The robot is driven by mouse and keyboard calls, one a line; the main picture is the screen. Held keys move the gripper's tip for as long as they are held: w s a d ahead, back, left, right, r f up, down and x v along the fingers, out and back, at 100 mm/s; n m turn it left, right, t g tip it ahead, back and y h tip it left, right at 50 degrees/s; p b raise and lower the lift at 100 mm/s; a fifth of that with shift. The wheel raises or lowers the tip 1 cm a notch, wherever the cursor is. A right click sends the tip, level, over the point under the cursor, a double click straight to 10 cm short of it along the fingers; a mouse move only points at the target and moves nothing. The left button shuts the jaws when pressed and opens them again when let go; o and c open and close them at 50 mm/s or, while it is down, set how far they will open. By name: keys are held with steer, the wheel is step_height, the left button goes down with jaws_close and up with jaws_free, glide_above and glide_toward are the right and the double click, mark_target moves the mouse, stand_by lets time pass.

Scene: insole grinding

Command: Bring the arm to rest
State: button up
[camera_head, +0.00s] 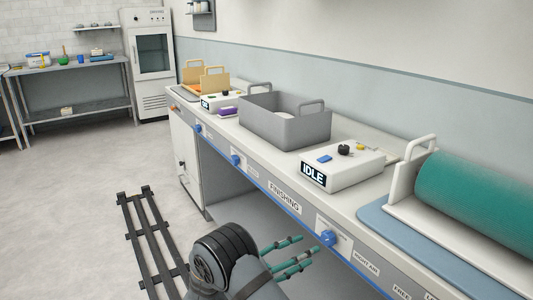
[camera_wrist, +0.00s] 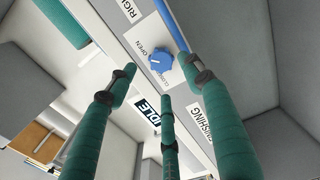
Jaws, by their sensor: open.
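My gripper (camera_head: 304,251) has several teal fingers and is at the front of the bench, just left of a blue knob (camera_head: 328,238). In the wrist view my gripper (camera_wrist: 160,82) has its fingers spread with nothing between them. I cannot tell how far the fingertips are from the knob; no contact shows.
The long bench carries a white box marked IDLE (camera_head: 345,166), a grey bin (camera_head: 285,125) and a large teal roller (camera_head: 478,190). More blue knobs line the bench front. Below is an open recess (camera_head: 240,185). A dark rail (camera_head: 152,243) lies on the floor, with clear floor to its left.

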mark_target(326, 241)
steer(key=x, duration=0.8)
steer(key=shift+a, duration=0.1)
